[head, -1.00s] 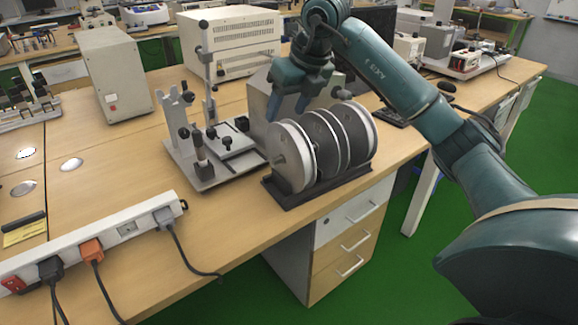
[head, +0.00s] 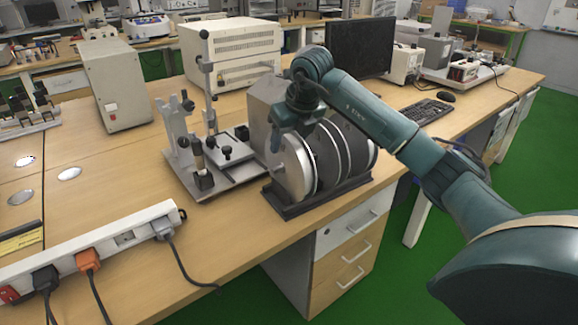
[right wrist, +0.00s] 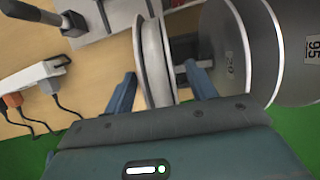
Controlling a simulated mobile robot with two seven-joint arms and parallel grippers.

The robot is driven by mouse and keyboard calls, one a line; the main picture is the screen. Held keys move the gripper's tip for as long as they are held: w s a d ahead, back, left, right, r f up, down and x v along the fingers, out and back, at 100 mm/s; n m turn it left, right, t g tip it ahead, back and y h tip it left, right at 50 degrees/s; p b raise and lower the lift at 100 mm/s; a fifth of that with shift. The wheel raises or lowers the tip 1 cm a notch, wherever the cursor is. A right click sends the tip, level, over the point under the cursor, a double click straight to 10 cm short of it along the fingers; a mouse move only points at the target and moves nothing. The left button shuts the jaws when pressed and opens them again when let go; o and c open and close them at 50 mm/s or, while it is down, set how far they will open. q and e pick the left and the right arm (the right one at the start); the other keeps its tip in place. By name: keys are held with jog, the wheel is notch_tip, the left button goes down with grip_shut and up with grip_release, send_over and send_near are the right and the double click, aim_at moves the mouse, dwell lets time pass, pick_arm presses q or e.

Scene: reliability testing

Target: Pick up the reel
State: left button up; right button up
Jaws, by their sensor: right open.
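Several grey disc-shaped reels (head: 295,172) stand upright side by side on a black stand (head: 318,201) near the front edge of the bench. My right gripper (head: 284,142) is above the leftmost reel, pointing down, and partly hides its top. In the right wrist view my right gripper (right wrist: 160,85) is open, with one finger on each side of a reel's pale rim (right wrist: 152,50). I cannot tell whether either finger touches it. More reels (right wrist: 235,50) stand to the right there. My left gripper is not in view.
A metal fixture with a post (head: 215,165) stands just left of the reels, and a grey metal box (head: 258,105) is close behind them. A white power strip (head: 95,240) with cables lies at front left. A keyboard (head: 425,111) is at right.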

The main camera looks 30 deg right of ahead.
jog(key=shift+x, duration=1.15)
jog(key=shift+c, duration=0.5)
grip_shut()
jog(key=shift+r, duration=0.1)
